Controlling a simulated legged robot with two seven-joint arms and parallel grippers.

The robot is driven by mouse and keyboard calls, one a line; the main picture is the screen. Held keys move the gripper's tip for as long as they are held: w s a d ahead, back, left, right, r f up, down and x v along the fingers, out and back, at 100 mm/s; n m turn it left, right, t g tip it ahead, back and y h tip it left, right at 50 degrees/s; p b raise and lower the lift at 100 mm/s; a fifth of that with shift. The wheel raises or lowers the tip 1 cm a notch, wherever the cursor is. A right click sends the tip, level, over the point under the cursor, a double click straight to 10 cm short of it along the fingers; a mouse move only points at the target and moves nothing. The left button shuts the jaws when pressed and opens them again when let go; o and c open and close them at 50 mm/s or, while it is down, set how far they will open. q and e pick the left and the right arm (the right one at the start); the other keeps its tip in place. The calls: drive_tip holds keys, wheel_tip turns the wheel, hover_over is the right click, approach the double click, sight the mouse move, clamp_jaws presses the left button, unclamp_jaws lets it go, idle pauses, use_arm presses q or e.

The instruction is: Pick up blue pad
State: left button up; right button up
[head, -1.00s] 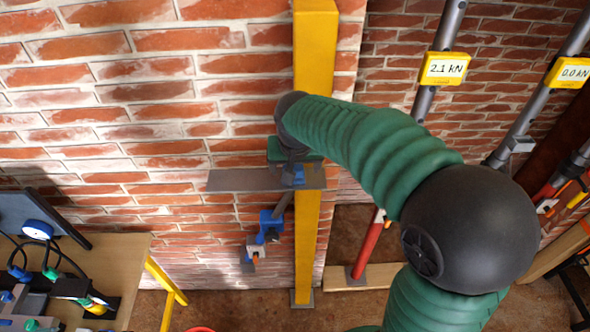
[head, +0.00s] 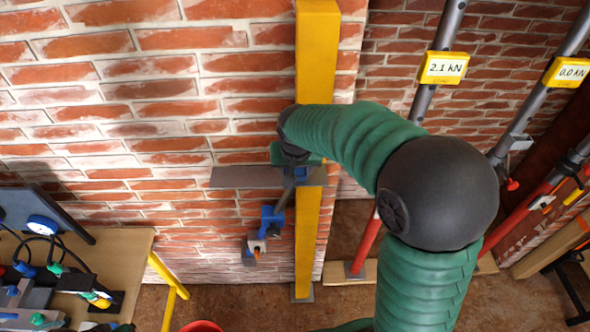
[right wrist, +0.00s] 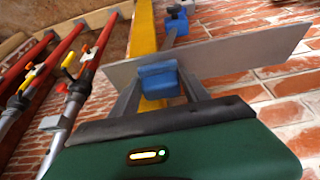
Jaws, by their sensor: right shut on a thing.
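The blue pad (right wrist: 158,80) shows in the right wrist view, between the two grey fingers of my right gripper (right wrist: 160,90), which is shut on it. A thin grey plate (right wrist: 225,55) crosses just behind the pad. In the head view my right gripper (head: 290,176) is at the yellow post, by the grey plate (head: 240,177); the pad cannot be made out there. A blue clamp (head: 271,217) hangs on a slanted grey bar below the gripper; it also shows in the right wrist view (right wrist: 176,20). My left gripper is in neither current view.
A yellow post (head: 315,60) stands against the brick wall. Grey and red props with yellow displays (head: 443,68) stand at the right. A wooden bench (head: 115,250) with tools and cables is at the lower left.

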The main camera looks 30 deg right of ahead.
drive_tip(key=shift+a+r, duration=0.1)
drive_tip(key=shift+r, duration=0.05)
drive_tip(key=shift+r+b, duration=0.4)
drive_tip(key=shift+r, duration=0.2)
drive_tip(key=shift+b+v, duration=0.6)
drive_tip(key=shift+v, duration=0.35)
drive_tip(key=s+d+r+p, duration=0.1)
drive_tip(key=s+p, duration=0.6)
drive_tip(key=s, duration=0.8)
drive_tip(key=shift+s+d+r+p, duration=0.2)
drive_tip(key=shift+d+r+p, duration=0.15)
drive_tip(key=shift+d, duration=0.45)
